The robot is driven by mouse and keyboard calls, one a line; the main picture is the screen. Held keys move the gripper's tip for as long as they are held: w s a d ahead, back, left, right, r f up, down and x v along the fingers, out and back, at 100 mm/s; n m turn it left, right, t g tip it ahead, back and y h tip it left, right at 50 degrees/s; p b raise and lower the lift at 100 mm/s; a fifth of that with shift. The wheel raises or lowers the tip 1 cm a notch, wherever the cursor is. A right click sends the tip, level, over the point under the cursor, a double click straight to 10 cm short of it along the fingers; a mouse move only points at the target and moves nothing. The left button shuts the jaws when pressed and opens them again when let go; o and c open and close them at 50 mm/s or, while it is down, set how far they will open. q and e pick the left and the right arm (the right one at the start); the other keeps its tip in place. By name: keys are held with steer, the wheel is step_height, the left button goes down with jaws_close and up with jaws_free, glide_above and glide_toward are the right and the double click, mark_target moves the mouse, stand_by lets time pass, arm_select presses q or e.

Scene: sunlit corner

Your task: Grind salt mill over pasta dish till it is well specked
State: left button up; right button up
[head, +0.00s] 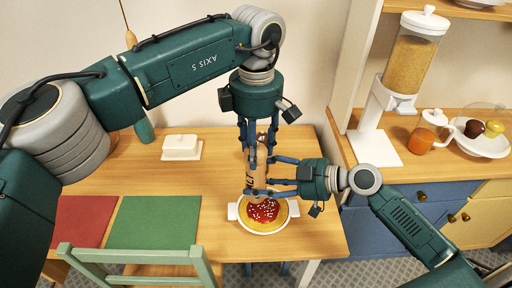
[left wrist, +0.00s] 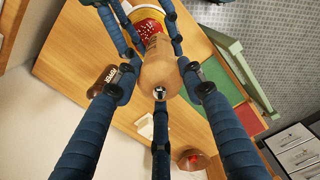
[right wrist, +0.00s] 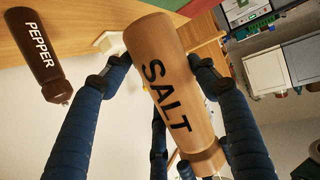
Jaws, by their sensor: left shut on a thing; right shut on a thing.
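The wooden salt mill (head: 256,172), lettered SALT in the right wrist view (right wrist: 168,85), stands nearly upright above the pasta dish (head: 236,211). The dish is white with two handles and holds yellow pasta under red sauce with several white specks. My left gripper (head: 260,148) comes from above and is shut on the mill's upper part. My right gripper (head: 262,181) comes from the right and is shut around the mill's lower body. Fingers partly hide the mill in the head view. The dish also shows in the left wrist view (left wrist: 150,14), beyond the mill.
A dark pepper mill (right wrist: 43,55) stands near the held mill; it also shows in the left wrist view (left wrist: 103,79). A white butter dish (head: 181,147), a green mat (head: 153,222) and a red mat (head: 82,220) lie left. A chair (head: 130,254) is in front. A cereal dispenser (head: 412,60) stands right.

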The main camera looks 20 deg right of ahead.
arm_select(q)
steer(key=o, duration=1.2)
step_height(320, 180, up, 12)
